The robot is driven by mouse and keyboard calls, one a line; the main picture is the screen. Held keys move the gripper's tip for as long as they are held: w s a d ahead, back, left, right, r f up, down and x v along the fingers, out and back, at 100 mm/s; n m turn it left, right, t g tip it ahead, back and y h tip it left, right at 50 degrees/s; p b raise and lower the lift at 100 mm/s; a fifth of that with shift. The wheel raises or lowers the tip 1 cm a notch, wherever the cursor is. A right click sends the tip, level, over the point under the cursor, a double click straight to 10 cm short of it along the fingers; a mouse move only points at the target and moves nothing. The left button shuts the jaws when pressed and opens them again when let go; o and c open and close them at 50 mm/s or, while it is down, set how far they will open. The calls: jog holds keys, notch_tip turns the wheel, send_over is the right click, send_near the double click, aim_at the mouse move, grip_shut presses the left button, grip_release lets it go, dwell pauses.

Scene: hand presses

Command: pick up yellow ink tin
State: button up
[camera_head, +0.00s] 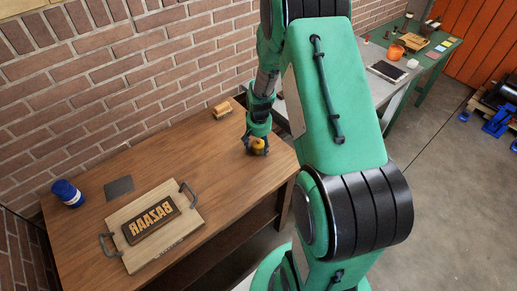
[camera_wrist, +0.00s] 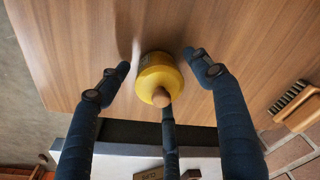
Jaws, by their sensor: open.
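The yellow ink tin (camera_wrist: 155,78) stands on the brown wooden table, with a round light-brown knob on top. In the head view the tin (camera_head: 258,145) is small and partly hidden behind my gripper (camera_head: 257,148), near the table's right end. In the wrist view my gripper (camera_wrist: 160,75) is open, with dark fingers spread around the tin, one on the left, one on the right and one at the bottom. Gaps show between the tin and the left and right fingertips. I cannot tell whether the lower finger touches it.
A blue tin (camera_head: 67,193) and a dark plate (camera_head: 118,187) are at the left. A brush (camera_head: 222,109) lies by the brick wall; it also shows in the wrist view (camera_wrist: 297,105). Table between is clear.

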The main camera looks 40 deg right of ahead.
aim_at(259, 140)
jog(key=shift+c, duration=0.5)
jog(key=c, duration=1.4)
jog(key=shift+o, duration=0.2)
jog(key=shift+r, duration=0.1)
jog(key=shift+r, duration=0.45)
jog(key=r, duration=0.1)
jog(key=r+p, duration=0.1)
jog(key=shift+s+a+r, duration=0.1)
jog(key=shift+s+r, duration=0.1)
jog(key=shift+r, duration=0.2)
jog(key=s+a, duration=0.2)
jog(key=s, duration=0.2)
jog(key=s+a+p, duration=0.1)
jog(key=s+a, duration=0.1)
jog(key=s, duration=0.3)
jog(key=s+a+r+p, duration=0.1)
jog(key=s+a, duration=0.2)
jog(key=s, duration=0.2)
jog(key=shift+w, duration=0.1)
